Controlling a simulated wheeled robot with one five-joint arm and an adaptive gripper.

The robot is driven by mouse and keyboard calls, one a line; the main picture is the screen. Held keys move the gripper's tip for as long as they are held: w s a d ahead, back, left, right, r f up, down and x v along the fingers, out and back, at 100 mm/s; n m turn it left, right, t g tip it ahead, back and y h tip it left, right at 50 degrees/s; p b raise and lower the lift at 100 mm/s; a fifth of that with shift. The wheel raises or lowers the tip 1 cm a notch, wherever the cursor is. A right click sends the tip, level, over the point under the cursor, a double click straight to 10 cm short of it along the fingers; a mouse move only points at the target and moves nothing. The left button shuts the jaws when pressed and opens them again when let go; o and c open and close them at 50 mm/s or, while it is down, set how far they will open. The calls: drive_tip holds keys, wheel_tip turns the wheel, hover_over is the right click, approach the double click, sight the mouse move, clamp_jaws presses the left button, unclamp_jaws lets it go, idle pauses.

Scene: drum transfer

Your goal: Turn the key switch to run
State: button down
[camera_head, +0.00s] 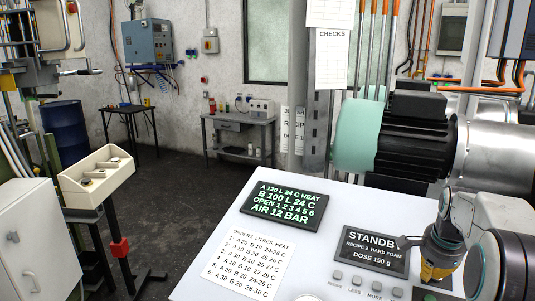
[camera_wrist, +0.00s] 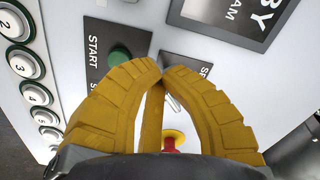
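The white control panel (camera_head: 215,272) carries a display reading STANDB, partly covered by my arm. My gripper (camera_wrist: 163,70) has yellow ribbed fingers, and their tips come together low over the panel. A small silver part (camera_wrist: 172,101), possibly the key switch, shows between the fingers beside the right one. A partly hidden label starting SE is just right of the tips. I cannot tell whether the fingertips touch the key. In the head view my gripper (camera_head: 438,264) is at the panel's right side, right of the display (camera_head: 376,250).
A green START button (camera_wrist: 119,56) is left of the fingers, with several numbered buttons (camera_wrist: 24,62) farther left. A red knob on a yellow base (camera_wrist: 170,141) lies under the gripper.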

drive_tip(key=shift+w+r, duration=0.3)
drive_tip(key=shift+r, duration=0.45)
drive_tip(key=p+v, duration=0.2)
drive_tip(key=v, duration=0.1)
drive_tip(key=p+v, duration=0.1)
drive_tip(key=shift+s+a+r, duration=0.25)
drive_tip(key=shift+s, duration=0.1)
